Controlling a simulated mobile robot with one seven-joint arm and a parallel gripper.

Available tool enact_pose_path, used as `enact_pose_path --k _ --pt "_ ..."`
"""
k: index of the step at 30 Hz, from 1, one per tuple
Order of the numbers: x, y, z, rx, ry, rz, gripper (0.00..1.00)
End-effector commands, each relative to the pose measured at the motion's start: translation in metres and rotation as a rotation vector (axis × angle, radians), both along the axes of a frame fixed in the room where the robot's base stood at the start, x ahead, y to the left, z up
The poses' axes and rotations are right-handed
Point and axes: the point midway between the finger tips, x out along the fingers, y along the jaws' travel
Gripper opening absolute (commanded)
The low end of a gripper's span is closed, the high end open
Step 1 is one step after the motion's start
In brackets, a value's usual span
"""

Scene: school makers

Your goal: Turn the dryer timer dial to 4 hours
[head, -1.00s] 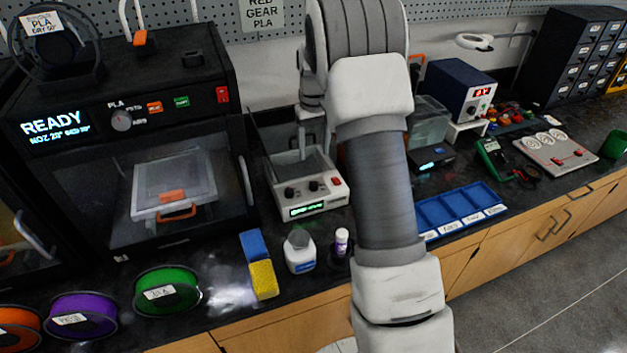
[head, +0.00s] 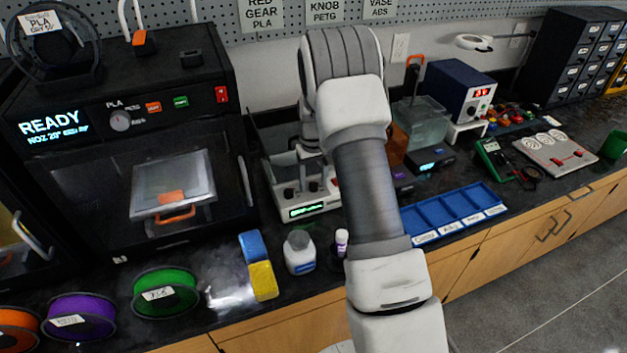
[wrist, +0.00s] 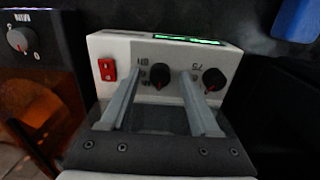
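A white box with a lit green display (head: 308,210) and two dark dials stands on the bench, partly covered by my arm in the head view. I take it for the dryer. In the wrist view its front panel (wrist: 110,45) appears upside down, with a red switch (wrist: 107,69), one dial (wrist: 160,76) near the middle and another dial (wrist: 213,80) on the right. Their small labels are hard to read. My gripper (wrist: 162,75) is open, its fingers on either side of the middle dial. I cannot tell whether they touch it.
A dark box with an amber window and grey dial (wrist: 17,39) stands close beside the white box. A black printer (head: 130,130) is on the left. A white bottle (head: 299,253) and sponges (head: 262,280) stand in front. A blue tray (head: 450,212) lies right.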

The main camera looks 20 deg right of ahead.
Motion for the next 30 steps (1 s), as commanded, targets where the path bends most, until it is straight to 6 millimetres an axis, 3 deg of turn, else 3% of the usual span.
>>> enact_pose_path --k 1,10,20,30 --pt "0.0 0.0 0.0001 0.0 0.0 0.0 0.52" --pt "-0.0001 0.0 0.0003 0.0 0.0 0.0 0.0" --pt "0.0 -0.0001 0.0004 0.0 0.0 -0.019 0.0" --pt "0.0 0.0004 0.0003 -0.001 0.001 -0.202 0.0"
